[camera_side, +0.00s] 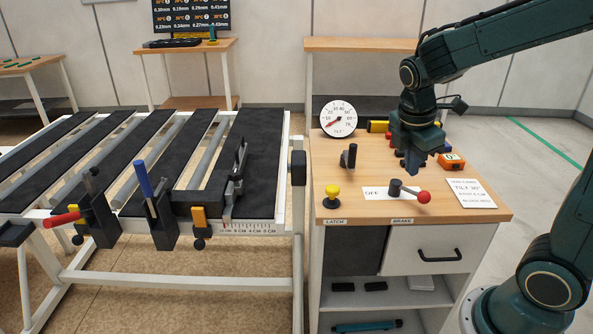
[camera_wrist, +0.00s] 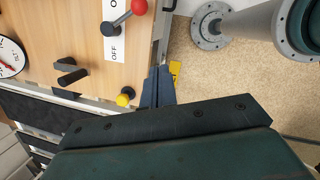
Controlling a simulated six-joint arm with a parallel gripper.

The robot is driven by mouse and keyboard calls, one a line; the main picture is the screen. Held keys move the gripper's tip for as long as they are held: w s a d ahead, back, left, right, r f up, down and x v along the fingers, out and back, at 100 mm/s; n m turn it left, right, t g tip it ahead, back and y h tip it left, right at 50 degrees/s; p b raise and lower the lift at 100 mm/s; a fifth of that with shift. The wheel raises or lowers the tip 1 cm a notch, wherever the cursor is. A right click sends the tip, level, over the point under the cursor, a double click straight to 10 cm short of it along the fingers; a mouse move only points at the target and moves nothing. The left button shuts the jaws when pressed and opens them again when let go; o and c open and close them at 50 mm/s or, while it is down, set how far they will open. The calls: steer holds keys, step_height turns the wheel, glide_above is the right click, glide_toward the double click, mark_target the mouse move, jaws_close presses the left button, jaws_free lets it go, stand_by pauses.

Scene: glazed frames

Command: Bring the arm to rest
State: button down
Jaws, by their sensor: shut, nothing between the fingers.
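My gripper (camera_side: 414,166) hangs from my dark green arm over the right half of the wooden-topped cabinet (camera_side: 475,205). Its fingers point down and are shut and empty. In the wrist view the closed grey-blue fingers (camera_wrist: 157,88) show beyond the dark wrist body, with nothing held. In the side view the gripper is behind and above the brake lever (camera_side: 423,197), which has a red ball. It appears apart from the lever. The yellow latch knob (camera_side: 332,191) stands at the cabinet's front left.
A round dial (camera_side: 338,118), a black handle (camera_side: 348,156), an orange device (camera_side: 451,161) and a printed card (camera_side: 470,193) are on the cabinet. A slatted table (camera_side: 270,160) with clamps stands left. The air above the cabinet's left half looks clear.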

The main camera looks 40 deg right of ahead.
steer(key=s+a+r+m+t+y, duration=0.3)
steer(key=s+a+r+m+t, duration=0.2)
steer(key=s+a+m, duration=0.5)
steer(key=r+m, duration=0.1)
steer(key=m, duration=0.2)
steer(key=shift+s+r+t, duration=0.3)
steer(key=shift+r, duration=0.1)
